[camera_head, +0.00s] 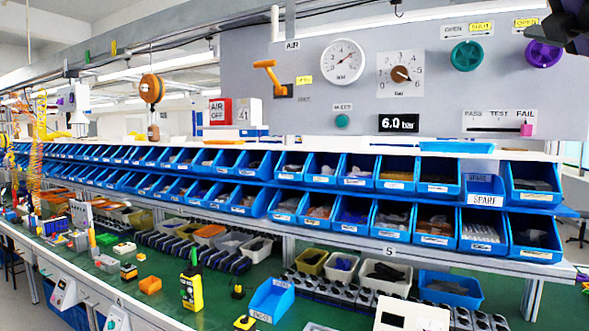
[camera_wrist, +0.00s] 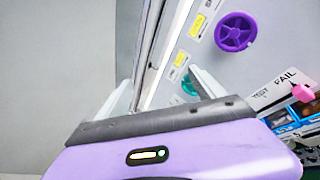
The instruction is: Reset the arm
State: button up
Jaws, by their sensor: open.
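My gripper (camera_wrist: 163,88) shows in the wrist view, with a purple body and two pale fingers standing apart beyond a dark bar. Nothing shows between the fingers. That wheel also shows in the wrist view (camera_wrist: 235,32), apart from the fingers. The rotary switch (camera_head: 400,74) is a dark knob on a square numbered plate on the grey panel. The display (camera_head: 398,124) below it reads 6.0 bar.
A gauge (camera_head: 342,61), a green wheel (camera_head: 467,56), an orange lever (camera_head: 270,75) and a pink slider handle (camera_head: 526,130) are on the panel. Rows of blue bins (camera_head: 409,231) stand below it. The green bench (camera_head: 219,306) holds a yellow handheld device (camera_head: 191,288) and trays.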

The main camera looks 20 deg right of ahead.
jog(key=a+f+m+h+b, duration=0.1)
jog(key=a+f+m, duration=0.3)
jog(key=f+m, duration=0.8)
jog(key=s+a+f+m+t+h, duration=0.1)
jog(key=a+f+m, duration=0.35)
jog(key=f, duration=1.35)
jog(key=a+f+m+h+b, duration=0.1)
jog(key=a+f+m, duration=0.1)
jog(key=f+m, duration=1.05)
jog(key=s+a+f+n+g+y, duration=0.1)
jog(key=s+a+f+y, duration=0.15)
jog(key=a+f, duration=0.35)
jog(key=s+a+f+y+b, duration=0.1)
jog(key=s+a+f, duration=0.25)
jog(key=f, duration=0.45)
jog(key=s+a+f+n+g+y, duration=0.1)
jog(key=s+a+f+y, duration=0.1)
jog(key=s+a+f, duration=0.35)
jog(key=s+a+f+n+g+y, duration=0.2)
jog(key=s+a+f+y, duration=0.1)
jog(key=s+f, duration=0.4)
jog(key=s+a+f+n+g+y+b, duration=0.1)
jog(key=s+a+f+n+g+y, duration=0.2)
jog(key=s+f, duration=0.4)
jog(key=shift+s+a+f+y, duration=0.3)
jog(key=shift+s+a+y, duration=0.25)
jog(key=shift+a, duration=0.55)
jog(key=shift+s, duration=0.1)
